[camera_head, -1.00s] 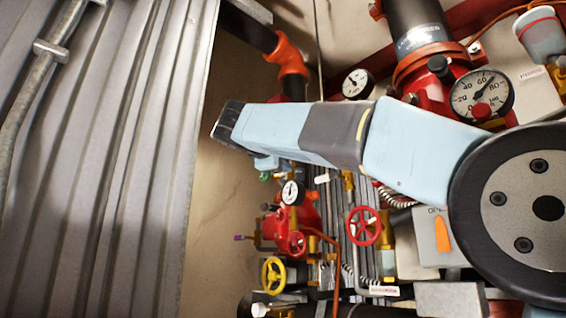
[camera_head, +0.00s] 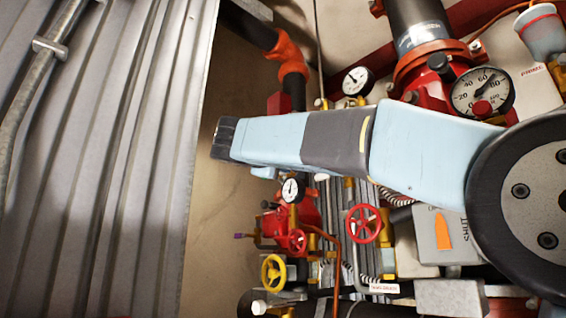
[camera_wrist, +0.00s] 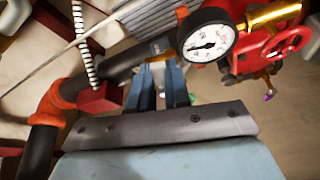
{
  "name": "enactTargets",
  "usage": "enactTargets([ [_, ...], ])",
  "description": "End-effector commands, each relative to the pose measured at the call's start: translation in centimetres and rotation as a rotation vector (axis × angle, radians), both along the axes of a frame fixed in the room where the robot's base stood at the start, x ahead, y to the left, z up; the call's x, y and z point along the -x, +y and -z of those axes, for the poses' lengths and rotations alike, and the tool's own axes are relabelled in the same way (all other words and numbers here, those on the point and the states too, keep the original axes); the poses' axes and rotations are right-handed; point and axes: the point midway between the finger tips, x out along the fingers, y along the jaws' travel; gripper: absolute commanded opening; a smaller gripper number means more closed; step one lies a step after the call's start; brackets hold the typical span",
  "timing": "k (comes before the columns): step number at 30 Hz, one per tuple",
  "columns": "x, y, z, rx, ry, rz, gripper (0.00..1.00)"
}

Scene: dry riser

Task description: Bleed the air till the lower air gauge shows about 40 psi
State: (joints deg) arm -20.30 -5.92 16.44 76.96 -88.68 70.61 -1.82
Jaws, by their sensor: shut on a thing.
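The lower small white gauge (camera_head: 292,190) sits on the red valve body (camera_head: 303,218) below my arm in the head view. The same gauge shows close up in the wrist view (camera_wrist: 207,43), just right of and beyond my fingers; its needle is visible but its figures are too small to read. My gripper (camera_wrist: 159,66) shows two blue fingers close together. A small green piece (camera_wrist: 193,98) is beside the right finger. In the head view my arm hides the fingertips.
A larger gauge (camera_head: 482,93) and another small gauge (camera_head: 357,81) are higher up. A red handwheel (camera_head: 363,224) and a yellow handwheel (camera_head: 274,273) are below my arm. Pipes crowd the right. A corrugated metal panel (camera_head: 110,160) fills the left.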

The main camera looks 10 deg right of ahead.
Motion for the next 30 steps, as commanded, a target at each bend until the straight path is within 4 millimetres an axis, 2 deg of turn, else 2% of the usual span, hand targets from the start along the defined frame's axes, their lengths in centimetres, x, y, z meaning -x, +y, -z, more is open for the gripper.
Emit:
enactTargets([
  [12,-0.45,0.2,1.25,-0.121,-0.171,0.003,0.0],
  [29,-0.53,0.32,1.42,-0.143,-0.202,0.002,0.0],
  [30,-0.53,0.34,1.43,-0.143,-0.202,0.002,0.19],
])
